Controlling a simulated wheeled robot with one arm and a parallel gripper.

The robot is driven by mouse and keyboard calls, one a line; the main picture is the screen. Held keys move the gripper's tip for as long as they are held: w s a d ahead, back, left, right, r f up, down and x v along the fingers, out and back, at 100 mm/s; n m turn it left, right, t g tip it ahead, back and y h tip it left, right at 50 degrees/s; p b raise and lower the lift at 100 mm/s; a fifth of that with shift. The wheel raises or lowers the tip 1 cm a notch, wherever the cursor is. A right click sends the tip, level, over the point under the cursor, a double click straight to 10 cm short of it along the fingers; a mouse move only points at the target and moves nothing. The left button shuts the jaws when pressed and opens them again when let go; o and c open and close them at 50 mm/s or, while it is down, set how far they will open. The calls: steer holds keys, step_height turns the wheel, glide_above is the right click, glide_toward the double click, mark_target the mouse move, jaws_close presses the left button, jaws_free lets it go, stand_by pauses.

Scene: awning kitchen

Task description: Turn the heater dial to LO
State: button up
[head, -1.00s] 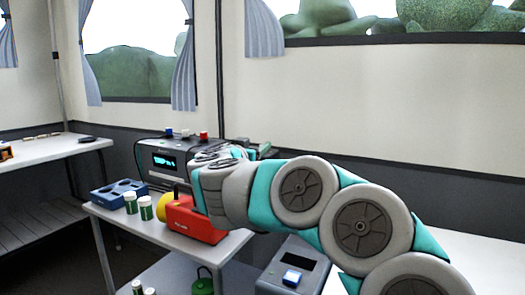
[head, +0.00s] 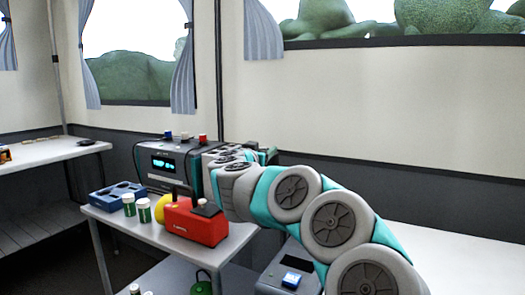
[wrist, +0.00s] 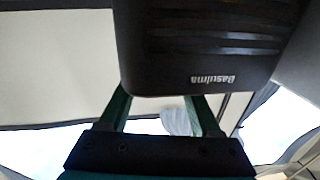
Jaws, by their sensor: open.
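A dark box with a lit blue display (head: 164,164) stands at the back of the small white table in the head view. I cannot tell whether it is the heater, and I make out no LO mark or clear heater dial. A dark casing with upside-down lettering (wrist: 205,40) fills the top middle of the wrist view. My gripper (wrist: 160,103) is open, with its two green fingers apart. The casing covers the finger ends from view, and nothing shows between the fingers. In the head view my arm reaches to the right end of the display box, and my gripper's fingers are not clearly seen.
A red box (head: 190,226) with a small knob-like top stands in front of the display box. Two green jars with white lids (head: 144,212), a blue tray (head: 112,197) and a yellow round thing (head: 164,207) are to its left. A grey device (head: 290,272) stands lower right.

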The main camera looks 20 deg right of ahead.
steer(key=shift+c, duration=0.4)
jaws_close()
